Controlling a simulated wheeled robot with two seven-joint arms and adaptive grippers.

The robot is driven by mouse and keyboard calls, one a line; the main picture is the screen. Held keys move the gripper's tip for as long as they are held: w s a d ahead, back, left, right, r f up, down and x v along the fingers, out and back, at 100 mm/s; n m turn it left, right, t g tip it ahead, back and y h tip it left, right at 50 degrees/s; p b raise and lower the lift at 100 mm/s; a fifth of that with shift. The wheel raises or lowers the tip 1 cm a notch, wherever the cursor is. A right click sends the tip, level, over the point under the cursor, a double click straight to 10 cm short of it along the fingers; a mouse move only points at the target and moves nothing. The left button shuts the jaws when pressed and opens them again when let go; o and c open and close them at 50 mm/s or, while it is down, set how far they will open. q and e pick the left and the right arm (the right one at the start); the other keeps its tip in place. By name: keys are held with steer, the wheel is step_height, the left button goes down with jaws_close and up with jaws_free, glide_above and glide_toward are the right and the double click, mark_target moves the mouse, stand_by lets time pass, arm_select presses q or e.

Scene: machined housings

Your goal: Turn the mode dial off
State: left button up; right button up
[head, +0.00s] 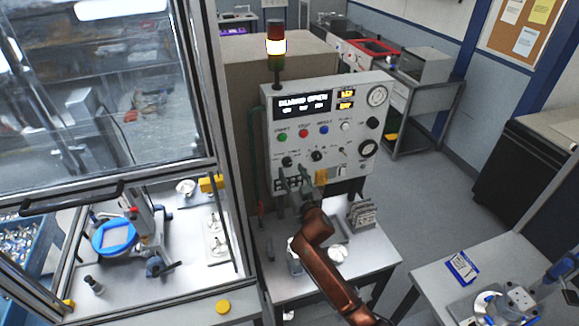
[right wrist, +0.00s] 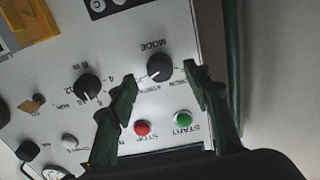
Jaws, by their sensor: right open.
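The mode dial (right wrist: 160,68) is a round black knob under the printed word MODE, which appears upside down in the right wrist view. Its white mark points to the lower left in that view; the small position labels are too blurred to read surely. In the head view the dial (head: 287,161) sits on the grey control panel (head: 262,130), below the green button. My right gripper (right wrist: 162,88) is open, its dark green fingers on either side of the dial, with no clear contact seen. It shows in the head view (head: 294,190) low before the panel. My left gripper is not seen.
Green start (right wrist: 183,118) and red stop (right wrist: 142,127) buttons lie close to the fingers. A second black knob (right wrist: 88,88) is beside the dial. A glazed enclosure (head: 205,120) stands left of the panel. A side table (head: 425,285) is at right; floor between is clear.

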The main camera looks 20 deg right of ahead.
mark_target(288, 164)
steer(key=shift+w, duration=1.75)
steer(key=shift+c, duration=0.4)
steer(key=c, duration=1.1)
